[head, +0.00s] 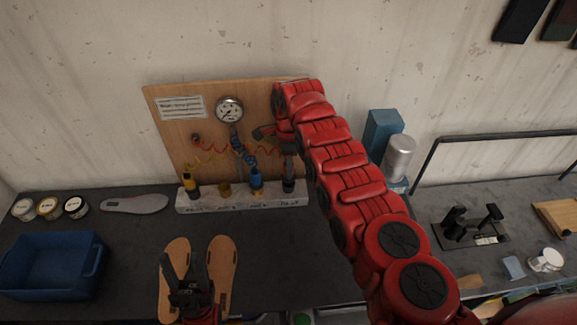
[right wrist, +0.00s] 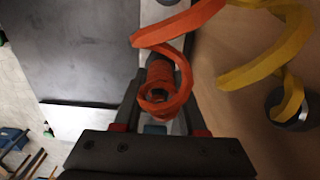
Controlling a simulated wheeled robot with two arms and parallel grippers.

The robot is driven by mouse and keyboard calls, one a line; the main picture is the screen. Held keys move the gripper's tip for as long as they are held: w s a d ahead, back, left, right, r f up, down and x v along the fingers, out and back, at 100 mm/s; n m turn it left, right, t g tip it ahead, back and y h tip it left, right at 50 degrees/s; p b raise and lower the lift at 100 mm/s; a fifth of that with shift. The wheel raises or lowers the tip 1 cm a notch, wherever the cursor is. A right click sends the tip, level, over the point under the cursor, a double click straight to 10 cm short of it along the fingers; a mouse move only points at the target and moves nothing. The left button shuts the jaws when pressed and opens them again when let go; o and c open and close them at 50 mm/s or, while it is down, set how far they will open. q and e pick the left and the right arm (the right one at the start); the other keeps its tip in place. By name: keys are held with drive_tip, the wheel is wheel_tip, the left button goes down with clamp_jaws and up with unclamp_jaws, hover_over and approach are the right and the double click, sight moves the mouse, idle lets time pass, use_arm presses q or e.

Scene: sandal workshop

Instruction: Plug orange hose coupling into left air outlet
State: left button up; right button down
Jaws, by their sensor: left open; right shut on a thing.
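My right arm reaches across to the wooden board (head: 217,92), and its gripper (head: 289,150) is by the board's right side, partly hidden by its own hand. In the right wrist view it is shut on the orange hose coupling (right wrist: 162,78), and an orange coiled hose (right wrist: 202,22) loops above it. In the head view the red-orange coil (head: 225,150) runs across the board from a dark fitting (head: 196,138) at the left. I cannot tell which fitting is the left air outlet. My left gripper (head: 188,272) is open and empty above the sandal soles.
A pressure gauge (head: 229,109) is on the board. A pale bar (head: 215,206) below holds several upright fittings. A yellow hose (right wrist: 265,62) hangs close beside the coupling, near a round metal fitting (right wrist: 287,106). A blue bin (head: 50,268) stands at the left.

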drive_tip(key=shift+w+r+p, duration=0.1)
drive_tip(key=shift+r+p, duration=0.4)
drive_tip(key=shift+r, duration=4.7)
drive_tip(key=shift+a, duration=0.1)
